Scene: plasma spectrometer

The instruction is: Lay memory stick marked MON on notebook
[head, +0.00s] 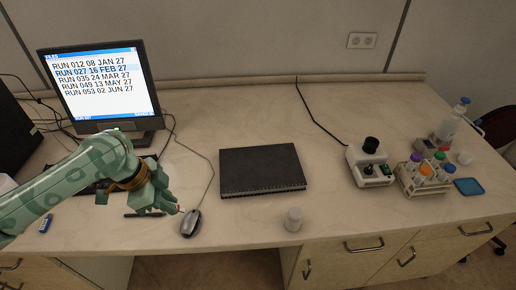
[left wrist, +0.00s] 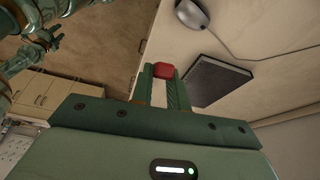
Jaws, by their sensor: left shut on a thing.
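My left gripper (head: 178,209) is over the front left of the bench, just left of the mouse. It is shut on a small red object (left wrist: 162,70), likely a memory stick; no marking on it can be read. The black spiral notebook (head: 262,170) lies closed and bare in the middle of the bench, right of the gripper and apart from it. The notebook also shows in the left wrist view (left wrist: 215,80). A blue memory stick (head: 45,223) lies at the far left, its marking unreadable. Part of my right arm and gripper (left wrist: 42,42) appears in the left wrist view, fingers unclear.
A grey mouse (head: 191,223) with a cable lies between gripper and notebook. An instrument (head: 370,165) and tube rack (head: 424,177) stand right. Bench behind the notebook is clear.

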